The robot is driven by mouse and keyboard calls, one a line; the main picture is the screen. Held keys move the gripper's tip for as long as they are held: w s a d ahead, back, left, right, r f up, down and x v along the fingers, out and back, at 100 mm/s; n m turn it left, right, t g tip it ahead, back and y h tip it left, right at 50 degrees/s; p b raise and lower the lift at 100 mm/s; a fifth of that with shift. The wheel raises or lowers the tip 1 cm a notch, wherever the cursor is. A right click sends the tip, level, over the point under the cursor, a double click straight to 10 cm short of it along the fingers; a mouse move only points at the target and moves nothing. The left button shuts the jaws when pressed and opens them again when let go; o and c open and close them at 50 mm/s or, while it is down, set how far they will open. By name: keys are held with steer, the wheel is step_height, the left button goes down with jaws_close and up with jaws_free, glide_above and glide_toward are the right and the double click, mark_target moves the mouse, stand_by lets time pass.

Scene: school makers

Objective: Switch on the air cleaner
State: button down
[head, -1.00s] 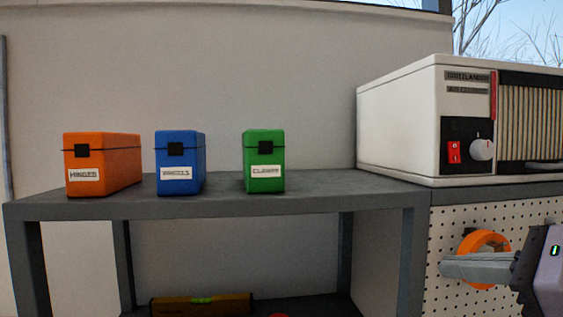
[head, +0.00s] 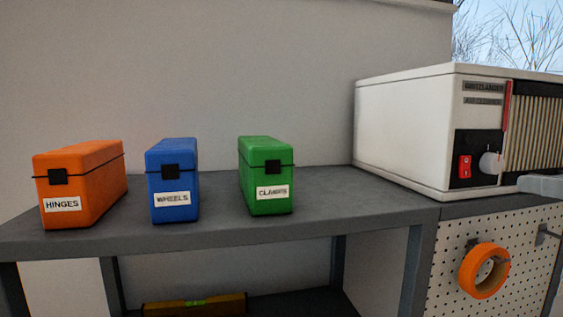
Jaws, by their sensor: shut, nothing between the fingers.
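The air cleaner (head: 405,130) is a white box with a ribbed tan grille, standing on the right-hand bench. Its black front panel carries a red rocker switch (head: 464,168) with small white marks, and a pale round knob (head: 490,163) to the right of it. I cannot tell which way the rocker is pressed. My gripper (head: 530,184) shows only as grey fingers entering from the right edge, in front of the lower grille. The fingers are shut and empty, to the right of and a little below the switch and knob, apart from both. The rest of my gripper is out of view.
Orange (head: 85,185), blue (head: 173,180) and green (head: 266,175) cases stand on the grey bench (head: 330,205) to the left. An orange tape roll (head: 470,271) hangs on the pegboard (head: 450,235) below the cleaner. The space before the switch looks clear.

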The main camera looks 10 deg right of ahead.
mark_target(466, 176)
steer(key=w, duration=0.3)
steer(key=w+p, duration=0.1)
steer(key=w, duration=0.2)
steer(key=w+f+p, duration=0.1)
steer(key=w, duration=0.2)
steer(key=shift+w+a, duration=0.1)
steer(key=shift+a, duration=0.3)
steer(key=shift+w, duration=0.15)
steer(key=shift+f, duration=0.1)
